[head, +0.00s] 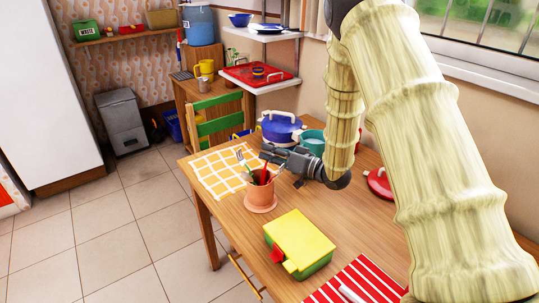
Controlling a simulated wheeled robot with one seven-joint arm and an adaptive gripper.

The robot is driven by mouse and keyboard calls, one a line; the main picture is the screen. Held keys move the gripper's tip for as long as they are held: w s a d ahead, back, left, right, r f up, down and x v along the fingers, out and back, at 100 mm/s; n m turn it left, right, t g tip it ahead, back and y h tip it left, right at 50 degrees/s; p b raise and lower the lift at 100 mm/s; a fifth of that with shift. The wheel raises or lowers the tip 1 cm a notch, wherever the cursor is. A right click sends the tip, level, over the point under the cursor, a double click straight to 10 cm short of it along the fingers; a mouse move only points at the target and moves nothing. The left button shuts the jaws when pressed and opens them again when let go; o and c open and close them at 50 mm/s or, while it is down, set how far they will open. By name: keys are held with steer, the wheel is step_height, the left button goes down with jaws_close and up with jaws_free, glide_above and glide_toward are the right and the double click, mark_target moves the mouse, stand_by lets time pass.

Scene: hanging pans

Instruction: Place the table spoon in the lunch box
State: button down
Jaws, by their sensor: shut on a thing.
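The lunch box (305,239) stands near the table's front edge, with a yellow lid and a green body. A red part shows at its near left corner. A terracotta-coloured cup (261,198) behind it holds several utensils, among them a silver fork-like one (241,157) and a red one (264,175). My gripper (270,164) reaches in from the right at the cup's top. It is shut on a thin utensil there, mostly hidden by the fingers. I cannot tell for certain that it is the table spoon.
A yellow-and-white checked mat (222,170) lies left of the cup. A blue pot (282,127) and a teal pot (313,141) stand behind my gripper. A red lid (380,184) lies to the right, and a red striped cloth (362,283) lies at the front right.

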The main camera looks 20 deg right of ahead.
steer(key=shift+f, duration=0.35)
steer(key=c, duration=1.5)
jaws_free()
steer(key=shift+f, duration=0.15)
